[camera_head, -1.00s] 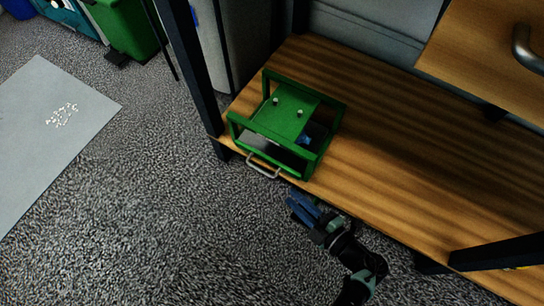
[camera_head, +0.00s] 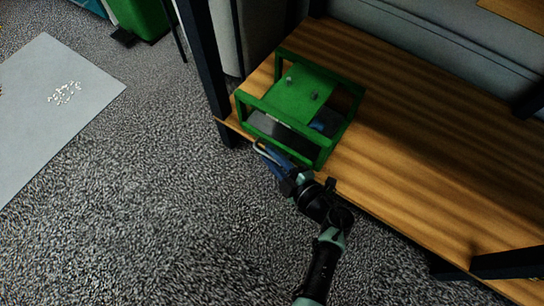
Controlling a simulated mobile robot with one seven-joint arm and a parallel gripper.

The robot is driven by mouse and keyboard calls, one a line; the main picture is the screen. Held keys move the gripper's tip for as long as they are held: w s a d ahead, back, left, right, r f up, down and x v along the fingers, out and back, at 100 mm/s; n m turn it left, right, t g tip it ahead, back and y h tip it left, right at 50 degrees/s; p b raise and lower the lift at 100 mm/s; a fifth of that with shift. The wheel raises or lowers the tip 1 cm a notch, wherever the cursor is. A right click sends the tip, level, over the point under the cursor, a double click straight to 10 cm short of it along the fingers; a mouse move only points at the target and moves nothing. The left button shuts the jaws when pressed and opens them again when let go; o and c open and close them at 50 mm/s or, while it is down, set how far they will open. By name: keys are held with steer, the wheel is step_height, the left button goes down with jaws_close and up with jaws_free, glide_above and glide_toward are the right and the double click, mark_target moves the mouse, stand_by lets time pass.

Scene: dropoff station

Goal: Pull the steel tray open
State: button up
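The steel tray (camera_head: 270,132) sits inside a green frame (camera_head: 302,92) near the left end of a wooden shelf. Its dark front shows between the green bars, and a blue item (camera_head: 318,126) shows inside at the right. The tray's handle (camera_head: 258,145) is at the front edge, partly covered by my gripper. My gripper (camera_head: 266,153) reaches up from below, with its blue fingers at the handle. Whether the fingers are closed around the handle cannot be told.
The wooden shelf (camera_head: 420,130) extends to the right, mostly bare. A dark post (camera_head: 204,60) stands left of the frame. A green bin (camera_head: 140,16) is at the top left. A grey mat (camera_head: 60,110) lies on the carpet. The carpet in front is free.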

jaws_close()
stand_by(1.4)
